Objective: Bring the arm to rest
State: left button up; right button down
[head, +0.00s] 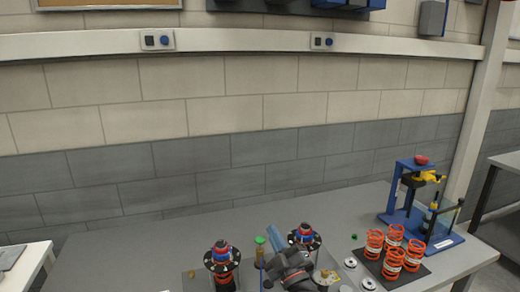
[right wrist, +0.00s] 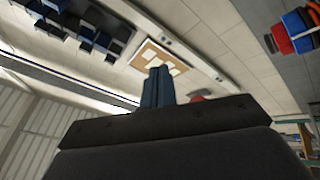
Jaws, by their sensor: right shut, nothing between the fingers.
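My right gripper (head: 272,232) rises from the front middle of the bench in the head view, its dark grey wrist below it. Its blue fingers point up and are closed together with nothing between them; they also show in the right wrist view (right wrist: 157,72). The gripper stands between two round black plates with red and blue tops, one on the left (head: 221,256) and one on the right (head: 304,236). I cannot tell whether it touches the right one. My left gripper is not in view.
The grey bench (head: 140,262) has free room at left. Several orange springs (head: 392,262) stand on a black mat at right, with white rings (head: 368,283) beside it. A blue press (head: 412,205) stands behind them. A corkboard (right wrist: 160,58) hangs on the wall.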

jog(key=s+d+f+m+g+h, duration=0.3)
jog(key=s+d+f+m+h, duration=0.3)
jog(key=f, duration=0.4)
jog(key=s+d+f+m+g+h, duration=0.4)
jog(key=d+f+m+h, duration=0.2)
jog(key=d+f, duration=0.35)
jog(key=s+d+f+m+g+y, duration=0.1)
jog(key=s+f+g, duration=0.5)
jog(key=s, duration=0.6)
jog(key=s+d+f+m+g+y, duration=0.1)
jog(key=s+f+g, duration=0.45)
jog(key=s, duration=0.75)
jog(key=s+a+f+x, duration=0.1)
jog(key=s+x, duration=0.1)
jog(key=x, duration=1.3)
jog(key=s+x, duration=0.3)
jog(key=x, duration=1.2)
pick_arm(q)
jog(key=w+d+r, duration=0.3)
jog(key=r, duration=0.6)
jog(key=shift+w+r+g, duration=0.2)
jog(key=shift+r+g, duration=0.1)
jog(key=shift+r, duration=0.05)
pick_arm(e)
jog(key=s+f, duration=0.3)
jog(key=f, duration=0.7)
jog(key=s+f, duration=0.4)
jog(key=f, duration=0.6)
jog(key=shift+s+n+g, duration=0.3)
jog(key=shift+g, duration=0.05)
